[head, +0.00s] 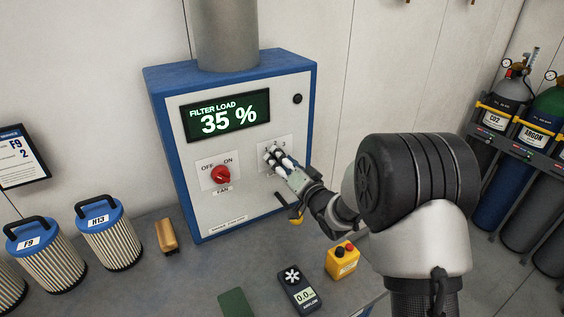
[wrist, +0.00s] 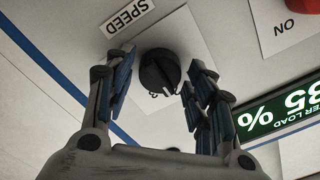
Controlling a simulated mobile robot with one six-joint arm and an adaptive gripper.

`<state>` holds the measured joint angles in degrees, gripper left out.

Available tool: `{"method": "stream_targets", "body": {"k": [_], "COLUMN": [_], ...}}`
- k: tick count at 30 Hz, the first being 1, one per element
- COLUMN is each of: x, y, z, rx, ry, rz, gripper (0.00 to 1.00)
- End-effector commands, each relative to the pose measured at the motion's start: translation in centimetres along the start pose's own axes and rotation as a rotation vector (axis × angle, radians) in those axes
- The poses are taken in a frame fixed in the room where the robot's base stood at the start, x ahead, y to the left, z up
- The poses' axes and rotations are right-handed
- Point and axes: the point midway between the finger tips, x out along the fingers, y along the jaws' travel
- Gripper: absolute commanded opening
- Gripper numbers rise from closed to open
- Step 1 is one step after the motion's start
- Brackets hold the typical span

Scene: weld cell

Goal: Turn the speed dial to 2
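The black speed dial (wrist: 160,72) sits on a white plate beside the SPEED label (wrist: 130,17) in the wrist view, which shows the panel upside down. Part of the scale, a 3 (head: 283,140), shows above the fingers in the head view. I cannot read the dial's pointer setting.
The blue filter cabinet (head: 232,227) carries a red fan switch (head: 221,174) left of my gripper and a display (head: 228,117) reading 35 %. A yellow button box (head: 342,262) and a handheld meter (head: 299,290) stand on the bench below. Filter cartridges (head: 110,238) stand at left.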

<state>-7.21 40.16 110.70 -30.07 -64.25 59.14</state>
Motion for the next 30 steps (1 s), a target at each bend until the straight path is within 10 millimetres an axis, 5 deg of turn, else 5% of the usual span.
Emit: {"method": "stream_targets", "body": {"k": [14, 30], "x": [-0.5, -10.4], "y": [0.0, 0.1], "z": [0.0, -0.1], "rx": [0.0, 0.0], "ry": [0.0, 0.001], "rz": [0.001, 0.003], "gripper": [0.58, 0.58]}}
